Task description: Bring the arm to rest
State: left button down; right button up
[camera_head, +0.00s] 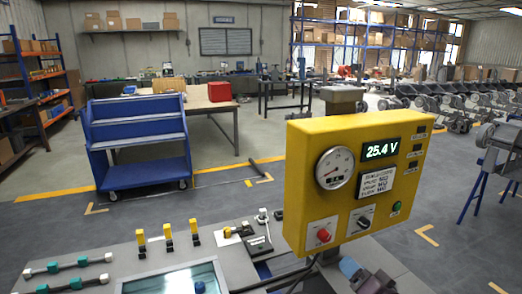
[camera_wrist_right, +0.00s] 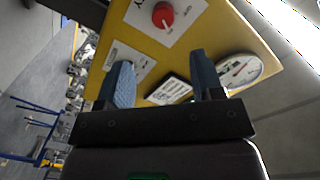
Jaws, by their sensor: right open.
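My right gripper (camera_head: 352,268) shows at the lower edge of the head view, just below the yellow control panel (camera_head: 300,150). In the right wrist view my right gripper (camera_wrist_right: 163,80) is open, its two blue-padded fingers apart with nothing held between them. The yellow panel (camera_wrist_right: 220,45) lies beyond the fingertips there; I cannot tell the exact gap. The panel carries a round gauge (camera_head: 334,168), a lit display reading 25.4 V (camera_head: 381,149), a red knob (camera_head: 323,235), a black switch (camera_head: 363,223) and a green button (camera_head: 396,208). My left gripper is in neither view.
A grey bench (camera_head: 108,262) in front holds yellow-topped posts (camera_head: 167,238), bars with green parts (camera_head: 68,265) and a glass-topped box (camera_head: 172,281). Behind are a blue cart (camera_head: 150,177), a table with a red box (camera_head: 219,92) and open floor. Machines line the right.

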jog(key=s+d+f+n+g+h, duration=0.1)
jog(key=s+f+n+g+h, duration=0.1)
jog(key=s+f, duration=0.7)
jog(key=s+d+f+n+g+h, duration=0.2)
jog(key=s+f, duration=0.8)
jog(key=s, duration=0.8)
jog(key=shift+d+f+n+g+h, duration=0.15)
jog(key=shift+d+n+g+h, duration=0.15)
jog(key=shift+n+g+h, duration=0.7)
jog(key=shift+s, duration=0.1)
